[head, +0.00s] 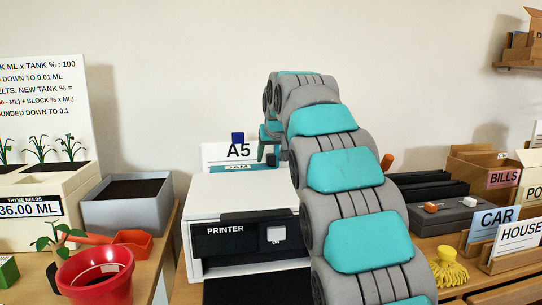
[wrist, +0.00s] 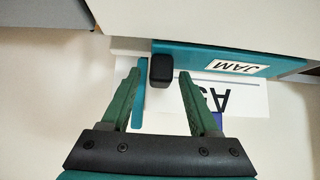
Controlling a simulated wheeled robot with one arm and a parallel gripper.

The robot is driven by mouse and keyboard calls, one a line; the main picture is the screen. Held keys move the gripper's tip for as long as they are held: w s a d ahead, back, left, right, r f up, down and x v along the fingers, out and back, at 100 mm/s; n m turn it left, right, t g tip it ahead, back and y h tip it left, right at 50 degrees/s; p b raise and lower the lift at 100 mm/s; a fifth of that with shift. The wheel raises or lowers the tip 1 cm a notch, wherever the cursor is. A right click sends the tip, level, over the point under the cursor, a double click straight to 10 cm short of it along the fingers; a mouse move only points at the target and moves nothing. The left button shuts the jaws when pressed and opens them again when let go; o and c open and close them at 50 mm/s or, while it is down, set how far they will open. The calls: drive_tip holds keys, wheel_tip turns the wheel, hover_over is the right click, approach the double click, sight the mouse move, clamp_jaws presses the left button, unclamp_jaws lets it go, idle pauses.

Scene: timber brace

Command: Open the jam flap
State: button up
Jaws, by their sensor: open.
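The jam flap (wrist: 225,61) is a teal panel with a white JAM label at the back of the white printer (head: 240,208). The flap also shows in the head view (head: 215,170), behind the printer's top. A dark knob (wrist: 161,70) sits at one end of the flap; it also shows in the head view (head: 271,161). My gripper (wrist: 159,74) is open, with its two green fingers on either side of the knob and a gap visible on both sides. In the head view my arm hides part of the printer's right side.
A white A5 sheet (head: 220,153) stands behind the flap, with a small blue block (head: 238,138) at its top. A grey planter (head: 125,203) and red pot (head: 95,278) stand left. Dark trays (head: 440,216) and labelled boxes (head: 503,177) stand right. The wall is close behind.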

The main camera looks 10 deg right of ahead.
clamp_jaws()
idle(0.3)
idle(1.0)
